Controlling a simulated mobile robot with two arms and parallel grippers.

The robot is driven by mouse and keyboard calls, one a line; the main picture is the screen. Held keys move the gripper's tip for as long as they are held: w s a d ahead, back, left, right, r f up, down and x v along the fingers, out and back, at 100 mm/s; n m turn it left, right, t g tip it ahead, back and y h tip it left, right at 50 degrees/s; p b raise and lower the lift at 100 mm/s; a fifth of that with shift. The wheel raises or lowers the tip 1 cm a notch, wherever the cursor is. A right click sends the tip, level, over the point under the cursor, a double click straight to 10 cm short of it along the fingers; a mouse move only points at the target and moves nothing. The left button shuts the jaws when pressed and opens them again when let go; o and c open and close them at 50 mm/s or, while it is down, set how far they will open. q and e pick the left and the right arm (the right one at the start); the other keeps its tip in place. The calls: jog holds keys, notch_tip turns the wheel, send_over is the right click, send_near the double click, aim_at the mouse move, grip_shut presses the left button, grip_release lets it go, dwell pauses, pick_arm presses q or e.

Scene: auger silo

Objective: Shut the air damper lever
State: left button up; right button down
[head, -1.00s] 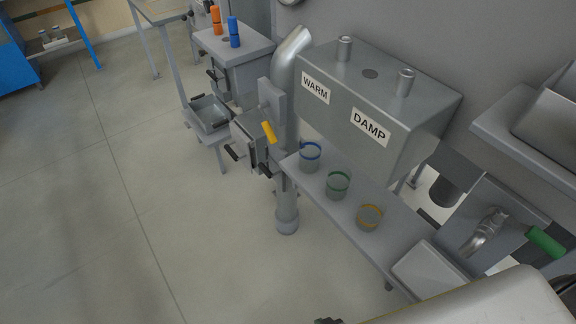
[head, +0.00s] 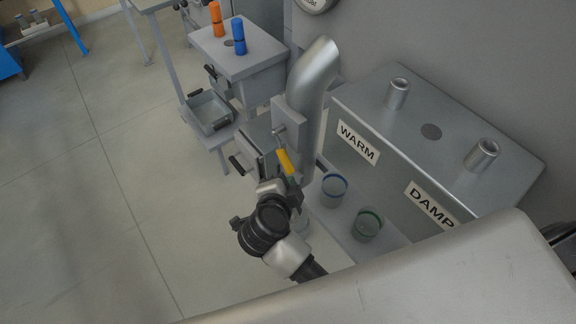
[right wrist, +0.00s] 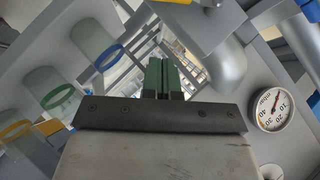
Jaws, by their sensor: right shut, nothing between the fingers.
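The yellow-handled damper lever (head: 286,162) sits on the box at the side of the thick silver pipe (head: 313,85). It slants in the head view, its lower end toward my right gripper. My right gripper (head: 277,183) is at the lever's lower end; I cannot tell whether they touch. Its green fingers (right wrist: 161,75) are shut with nothing between them in the right wrist view. I cannot make out the yellow lever in that view. My left gripper is not in view.
The grey hopper labelled WARM (head: 358,142) and DAMP stands right of the pipe. Glass jars with a blue rim (head: 333,190) and a green rim (head: 367,225) stand on the shelf below. A gauge (right wrist: 271,109) is at right. The floor at left is clear.

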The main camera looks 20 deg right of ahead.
aim_at(288, 168)
jog(key=x, duration=0.3)
jog(key=a+x, duration=0.1)
jog(key=x, duration=0.3)
jog(key=f+x, duration=0.1)
jog(key=x, duration=0.2)
jog(key=shift+w+a+f, duration=0.1)
jog(key=shift+w+a, duration=0.2)
jog(key=shift+w, duration=0.15)
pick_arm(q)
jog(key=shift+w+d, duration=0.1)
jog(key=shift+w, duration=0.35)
pick_arm(e)
jog(key=shift+w+a+f, duration=0.15)
jog(key=shift+w+f, duration=0.2)
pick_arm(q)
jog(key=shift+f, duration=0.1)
pick_arm(e)
jog(key=shift+f, duration=0.1)
